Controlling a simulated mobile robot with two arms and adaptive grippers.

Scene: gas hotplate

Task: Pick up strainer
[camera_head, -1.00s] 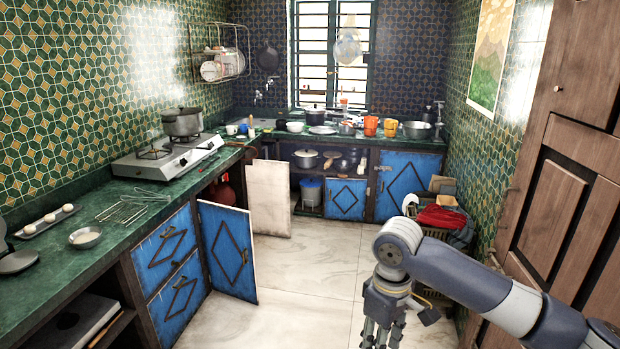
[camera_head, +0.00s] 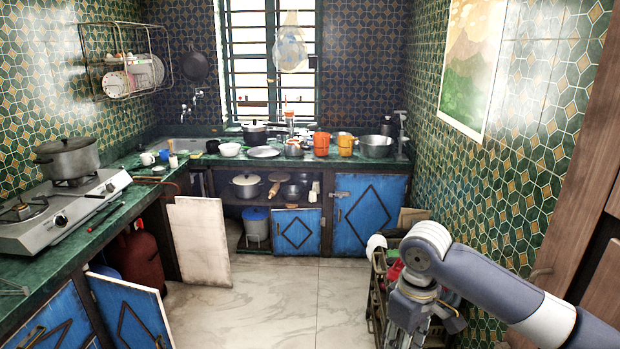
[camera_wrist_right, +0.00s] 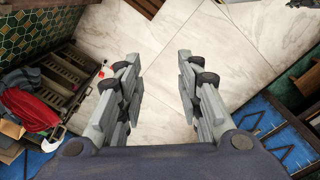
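I cannot pick out a strainer for certain. Pots, bowls and cups stand on the far green counter, including a wide metal bowl (camera_head: 376,146) at its right end and a small metal pot (camera_head: 293,148) left of the orange cups. My right gripper (camera_wrist_right: 158,60) is open and empty in the right wrist view, pointing down over the bare floor. In the head view my right arm hangs at the lower right, well short of the far counter, with its fingers cut off by the lower edge. My left gripper is out of view.
A gas stove (camera_head: 50,215) with a lidded pot (camera_head: 68,158) stands on the left counter. Cabinet doors hang open at left, including a white one (camera_head: 199,242). A dark rack (camera_wrist_right: 70,75) with red cloth is near my right arm. The middle floor (camera_head: 280,300) is clear.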

